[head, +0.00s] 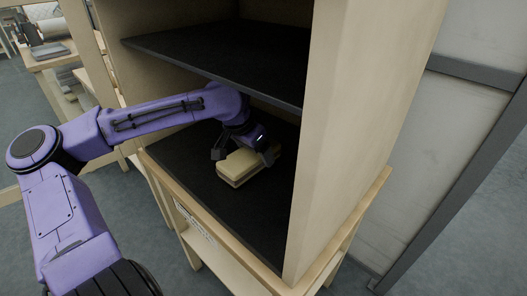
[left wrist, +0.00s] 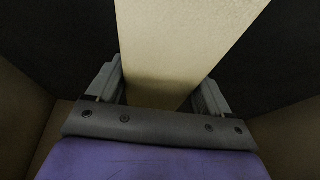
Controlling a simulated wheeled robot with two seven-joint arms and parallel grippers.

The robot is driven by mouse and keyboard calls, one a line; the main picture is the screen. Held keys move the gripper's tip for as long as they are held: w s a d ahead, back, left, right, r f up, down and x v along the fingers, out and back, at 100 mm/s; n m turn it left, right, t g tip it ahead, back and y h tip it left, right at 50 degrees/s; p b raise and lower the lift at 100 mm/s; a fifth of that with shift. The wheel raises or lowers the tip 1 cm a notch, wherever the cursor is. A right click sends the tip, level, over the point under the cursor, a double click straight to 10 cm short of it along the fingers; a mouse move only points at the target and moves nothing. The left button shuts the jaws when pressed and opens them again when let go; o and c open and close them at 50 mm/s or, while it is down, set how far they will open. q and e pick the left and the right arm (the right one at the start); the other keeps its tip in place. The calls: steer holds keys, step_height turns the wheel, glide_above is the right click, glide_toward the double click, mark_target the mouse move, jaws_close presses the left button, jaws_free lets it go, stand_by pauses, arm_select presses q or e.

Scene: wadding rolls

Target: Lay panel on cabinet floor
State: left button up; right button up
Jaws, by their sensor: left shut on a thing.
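The panel (head: 240,163) is a pale yellow, thick block inside the cabinet, low over the dark cabinet floor (head: 240,212). I cannot tell whether its underside touches the floor. My left gripper (head: 246,155) reaches into the lower compartment and is shut on the panel, with a finger at either side of it. In the left wrist view the panel (left wrist: 182,40) runs up between the two fingers (left wrist: 155,98) and fills the middle of the picture. My right gripper is not in view.
A dark shelf (head: 220,58) lies above my left arm. The cabinet's pale right side wall (head: 345,130) stands to the right, and a wooden lip (head: 205,222) edges the floor's front. The floor in front of the panel is bare. A bench (head: 48,58) stands at the far left.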

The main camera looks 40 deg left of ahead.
arm_select(q)
steer(key=shift+s, duration=0.1)
steer(key=shift+w+d+f, duration=0.1)
steer(key=shift+w+f, duration=0.1)
steer(key=shift+w, duration=0.05)
steer(key=o, duration=0.9)
steer(key=shift+w, duration=0.2)
steer(key=shift+s+r, duration=0.25)
steer(key=shift+r, duration=0.3)
steer(key=shift+s+r+p, duration=0.4)
steer(key=shift+s+r, duration=0.5)
steer(key=shift+s, duration=0.05)
glide_above(226, 181)
steer(key=s, duration=0.2)
steer(key=shift+s, duration=0.15)
